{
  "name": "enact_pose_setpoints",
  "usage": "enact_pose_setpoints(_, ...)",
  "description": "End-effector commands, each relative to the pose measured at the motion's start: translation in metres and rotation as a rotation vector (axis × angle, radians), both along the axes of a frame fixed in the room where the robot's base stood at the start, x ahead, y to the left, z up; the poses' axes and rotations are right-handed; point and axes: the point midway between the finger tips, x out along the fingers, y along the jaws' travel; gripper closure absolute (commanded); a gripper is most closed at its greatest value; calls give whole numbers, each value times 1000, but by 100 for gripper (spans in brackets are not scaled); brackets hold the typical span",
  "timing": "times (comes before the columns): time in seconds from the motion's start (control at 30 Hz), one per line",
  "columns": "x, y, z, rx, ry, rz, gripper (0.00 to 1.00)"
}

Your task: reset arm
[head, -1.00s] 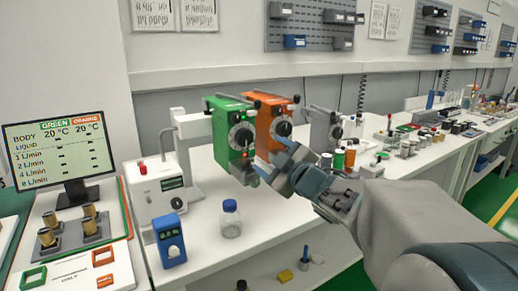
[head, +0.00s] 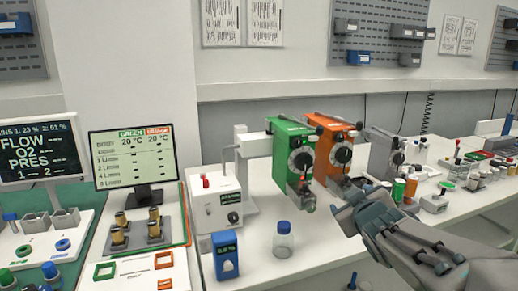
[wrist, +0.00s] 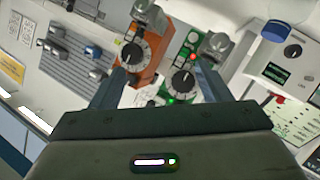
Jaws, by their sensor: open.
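My gripper (head: 350,205) is open and empty in the head view, to the lower right of the orange vaporizer (head: 328,150). The green vaporizer (head: 283,148) hangs left of the orange one, on the same mount above the white bench. Both have a round black dial on the front. In the wrist view the two fingers stand apart (wrist: 163,88), with the orange vaporizer (wrist: 149,35) and the green vaporizer (wrist: 191,45) beyond them. I cannot tell exactly how far the fingertips are from the vaporizers.
A clear bottle with a blue cap (head: 283,242) and a blue meter (head: 226,256) stand at the bench front. A grey vaporizer (head: 384,152) and small bottles (head: 405,187) sit behind my gripper. A monitor (head: 133,160) stands left. Free bench lies around the clear bottle.

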Motion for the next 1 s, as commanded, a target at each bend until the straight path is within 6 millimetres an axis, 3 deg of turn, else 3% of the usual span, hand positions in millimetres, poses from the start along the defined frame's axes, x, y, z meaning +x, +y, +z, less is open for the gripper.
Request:
enact_pose_setpoints(0.03,-10,0,4,36,57,-44,30)
enact_pose_setpoints(0.27,-72,10,-27,218,385,-235,30)
enact_pose_setpoints(0.5,-154,47,-50,389,753,-340,30)
enact_pose_setpoints(0.6,-180,61,-53,432,865,-356,30)
enact_pose_setpoints(0.77,-202,73,-56,466,957,-365,30)
enact_pose_setpoints(1.0,-205,74,-58,469,969,-368,30)
